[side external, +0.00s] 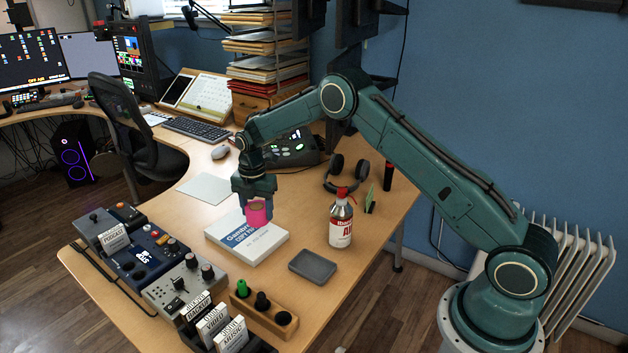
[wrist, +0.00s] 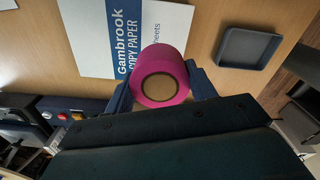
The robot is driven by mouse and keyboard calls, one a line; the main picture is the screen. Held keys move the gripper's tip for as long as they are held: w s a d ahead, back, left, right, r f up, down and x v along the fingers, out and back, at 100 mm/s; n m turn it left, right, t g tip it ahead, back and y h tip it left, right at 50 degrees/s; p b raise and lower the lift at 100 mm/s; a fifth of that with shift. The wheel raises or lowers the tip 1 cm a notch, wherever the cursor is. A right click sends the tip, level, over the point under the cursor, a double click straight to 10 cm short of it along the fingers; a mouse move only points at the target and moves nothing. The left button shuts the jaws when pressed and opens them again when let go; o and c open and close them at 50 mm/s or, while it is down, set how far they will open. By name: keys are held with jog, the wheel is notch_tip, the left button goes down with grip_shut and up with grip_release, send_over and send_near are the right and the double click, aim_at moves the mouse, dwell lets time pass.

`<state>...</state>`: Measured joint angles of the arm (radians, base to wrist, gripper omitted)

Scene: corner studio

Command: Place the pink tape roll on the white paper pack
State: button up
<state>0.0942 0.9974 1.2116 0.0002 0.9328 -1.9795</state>
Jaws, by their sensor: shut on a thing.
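The pink tape roll (side external: 257,213) is between the fingers of my gripper (side external: 257,203), which is shut on it. In the wrist view the roll (wrist: 178,65) faces the camera with its brown core, between the two blue fingers (wrist: 162,88). The white paper pack (side external: 267,246) lies flat on the desk, with a blue printed band. The roll is over or just at the pack's far part in the side view; I cannot tell whether they touch. The pack (wrist: 98,60) also shows behind the roll in the wrist view, partly hidden by it.
A dark grey tray (side external: 312,266) lies right of the pack, and a red-capped bottle (side external: 341,222) stands behind it. Audio mixers (side external: 183,286) and a wooden holder (side external: 264,314) line the front left. A paper sheet (side external: 205,188) lies behind the pack.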

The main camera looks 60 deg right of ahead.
jog(key=shift+f, duration=3.25)
jog(key=shift+f, duration=0.15)
jog(key=o, duration=1)
jog(key=shift+r, duration=6.15)
jog(key=shift+r, duration=0.1)
